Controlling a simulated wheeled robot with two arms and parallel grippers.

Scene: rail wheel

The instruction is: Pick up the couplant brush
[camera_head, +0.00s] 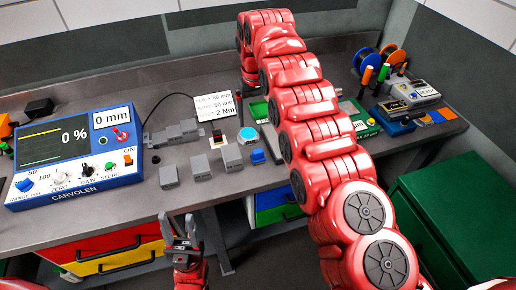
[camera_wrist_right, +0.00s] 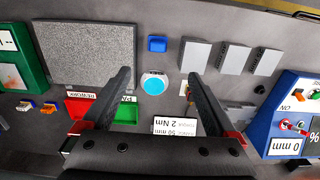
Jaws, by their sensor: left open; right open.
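I cannot make out a couplant brush for certain in either view. A small white item with an orange-brown top (camera_head: 219,136) stands on the bench, left of a round light-blue disc (camera_head: 247,134). In the right wrist view the disc (camera_wrist_right: 154,84) shows between the fingers of my right gripper (camera_wrist_right: 160,76), which is open and empty above the bench. In the head view my right arm hides that gripper. My left gripper (camera_head: 180,226) is open and empty in front of the bench edge, low in the head view.
Grey blocks (camera_head: 231,157) and a small blue piece (camera_head: 258,156) stand near the bench's front edge. A blue instrument (camera_head: 72,156) is at left. Orange and blue reels (camera_head: 392,55) are at back right. Green and red trays (camera_wrist_right: 118,108) lie beside a grey plate (camera_wrist_right: 90,52).

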